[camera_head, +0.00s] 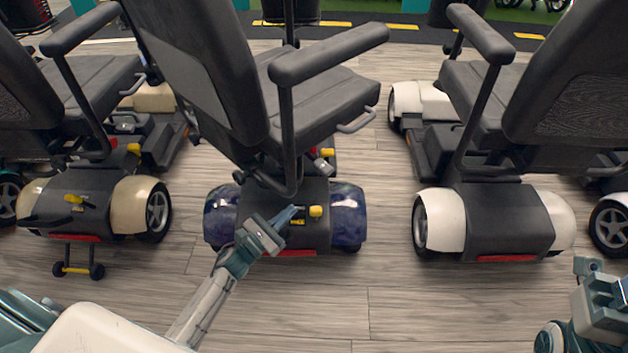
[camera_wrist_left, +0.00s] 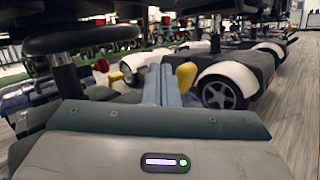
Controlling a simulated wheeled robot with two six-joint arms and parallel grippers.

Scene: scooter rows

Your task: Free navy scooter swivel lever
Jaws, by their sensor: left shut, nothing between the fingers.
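The navy scooter (camera_head: 347,214) stands in the middle of the head view, its back towards me, with glossy navy fenders and a dark grey rear deck. A yellow-tipped lever (camera_head: 316,211) stands on the deck. Another yellow knob (camera_head: 327,152) shows under the seat's right side; I cannot tell which is the swivel lever. My left gripper (camera_head: 290,212) is shut and empty over the deck, just left of the deck lever. In the left wrist view its fingers (camera_wrist_left: 171,85) are together, with a yellow knob (camera_wrist_left: 186,76) close to their right. My right gripper (camera_head: 603,290) is at the lower right edge, partly cut off.
A cream scooter (camera_head: 137,205) stands to the left and a white-fendered scooter (camera_head: 442,220) to the right. The navy scooter's seat and armrest (camera_head: 330,52) overhang the space above its deck. The wood-look floor (camera_head: 410,300) in front is clear.

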